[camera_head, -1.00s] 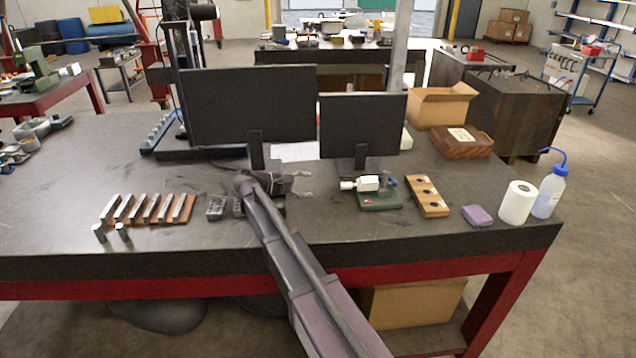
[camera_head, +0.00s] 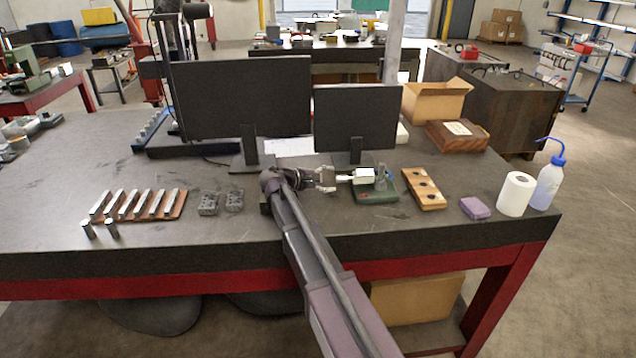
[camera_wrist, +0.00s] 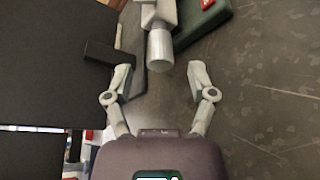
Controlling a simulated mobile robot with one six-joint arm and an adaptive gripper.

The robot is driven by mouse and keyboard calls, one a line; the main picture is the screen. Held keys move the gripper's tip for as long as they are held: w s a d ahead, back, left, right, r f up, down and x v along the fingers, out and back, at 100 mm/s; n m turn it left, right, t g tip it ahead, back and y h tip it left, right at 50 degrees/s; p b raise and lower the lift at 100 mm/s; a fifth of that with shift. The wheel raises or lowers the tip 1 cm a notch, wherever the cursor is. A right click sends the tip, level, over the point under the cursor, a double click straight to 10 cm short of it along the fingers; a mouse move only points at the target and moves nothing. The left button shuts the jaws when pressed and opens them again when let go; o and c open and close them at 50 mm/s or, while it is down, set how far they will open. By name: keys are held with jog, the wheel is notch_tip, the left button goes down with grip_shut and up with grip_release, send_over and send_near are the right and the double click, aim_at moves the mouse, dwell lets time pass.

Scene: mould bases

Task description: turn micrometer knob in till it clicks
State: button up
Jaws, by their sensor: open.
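The micrometer (camera_head: 364,175) is a white-bodied device on a green base (camera_head: 376,192) on the workbench, in front of the smaller monitor. Its pale cylindrical knob (camera_head: 342,178) points left toward my gripper. In the wrist view the knob (camera_wrist: 160,50) hangs down from the pale body at the top, a little beyond my fingertips and roughly between their lines. My gripper (camera_wrist: 162,82) is open and empty, with one finger on each side of the gap. In the head view my gripper (camera_head: 326,179) is just left of the knob.
Two dark monitors, a larger one (camera_head: 240,97) and a smaller one (camera_head: 357,125), stand close behind. A wooden block with holes (camera_head: 424,190) and a purple block (camera_head: 474,208) lie to the right. Two small grey blocks (camera_head: 221,201) lie left of my arm.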

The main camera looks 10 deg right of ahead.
aim_at(340, 178)
jog(key=b+x, duration=0.1)
jog(key=x, duration=0.2)
jog(key=shift+d+f, duration=0.2)
jog(key=shift+d, duration=0.1)
jog(key=shift+m+t+h+b, duration=0.3)
jog(key=shift+m+b, duration=0.2)
jog(key=shift+m, duration=0.4)
jog(key=shift+m, duration=0.3)
jog(key=shift+r, duration=0.2)
jog(key=shift+n, duration=0.4)
jog(key=shift+p, duration=0.35)
jog(key=shift+n+p, duration=0.45)
jog(key=shift+n, duration=0.25)
jog(key=p+v, duration=0.1)
jog(key=v, duration=0.3)
jog(key=p+v, duration=0.1)
jog(key=v, duration=0.4)
jog(key=p+v, duration=0.1)
jog(key=v, duration=0.3)
jog(key=shift+w+a+r, duration=0.2)
jog(key=shift+a+r, duration=0.2)
jog(key=shift+r, duration=0.1)
